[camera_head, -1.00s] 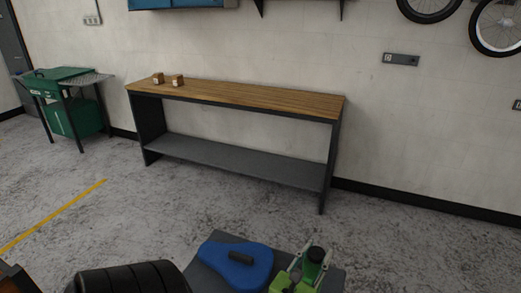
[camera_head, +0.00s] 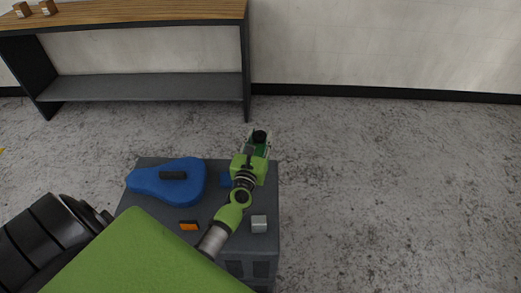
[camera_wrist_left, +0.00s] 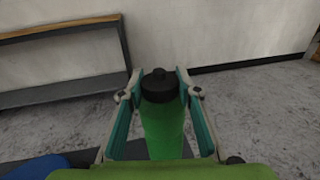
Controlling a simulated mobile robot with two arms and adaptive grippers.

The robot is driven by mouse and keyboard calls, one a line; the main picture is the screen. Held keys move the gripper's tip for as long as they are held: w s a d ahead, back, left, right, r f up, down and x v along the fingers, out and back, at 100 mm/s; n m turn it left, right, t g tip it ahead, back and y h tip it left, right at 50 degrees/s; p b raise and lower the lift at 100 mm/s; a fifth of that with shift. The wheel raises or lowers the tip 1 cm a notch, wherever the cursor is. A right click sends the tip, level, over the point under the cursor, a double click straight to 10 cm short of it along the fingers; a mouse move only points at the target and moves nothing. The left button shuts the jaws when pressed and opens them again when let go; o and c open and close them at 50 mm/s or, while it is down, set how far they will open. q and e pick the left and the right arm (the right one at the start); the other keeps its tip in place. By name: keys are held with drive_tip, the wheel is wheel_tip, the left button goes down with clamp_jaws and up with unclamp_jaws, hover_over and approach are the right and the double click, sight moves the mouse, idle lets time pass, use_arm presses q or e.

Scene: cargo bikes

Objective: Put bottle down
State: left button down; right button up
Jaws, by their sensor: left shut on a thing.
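A green bottle with a black cap (camera_wrist_left: 162,120) stands between the fingers of my left gripper in the left wrist view, cap pointing up and away. My left gripper (camera_head: 258,145) is shut on it. In the head view the bottle's black cap (camera_head: 260,136) shows at the end of the green arm, at the far right edge of a dark grey cart top (camera_head: 150,212). Whether the bottle's base touches a surface is hidden by the gripper. My right gripper is not in view.
On the grey top lie a blue paddle-shaped item (camera_head: 168,184), an orange block (camera_head: 189,226) and a light grey cube (camera_head: 259,223). A wood-topped workbench (camera_head: 120,13) with small boxes stands behind against the wall. The floor at right is clear.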

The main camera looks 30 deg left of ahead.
use_arm(q)
drive_tip(key=shift+w+f, duration=0.3)
drive_tip(key=shift+f, duration=0.05)
drive_tip(key=f+b, duration=0.3)
drive_tip(key=shift+w+a+f+b, duration=0.1)
drive_tip(key=shift+w+f+b, duration=0.15)
drive_tip(key=shift+f+b, duration=0.1)
drive_tip(key=shift+r, duration=0.1)
drive_tip(key=shift+f, duration=0.25)
drive_tip(key=c, duration=1.5)
unclamp_jaws()
drive_tip(key=shift+r, duration=0.1)
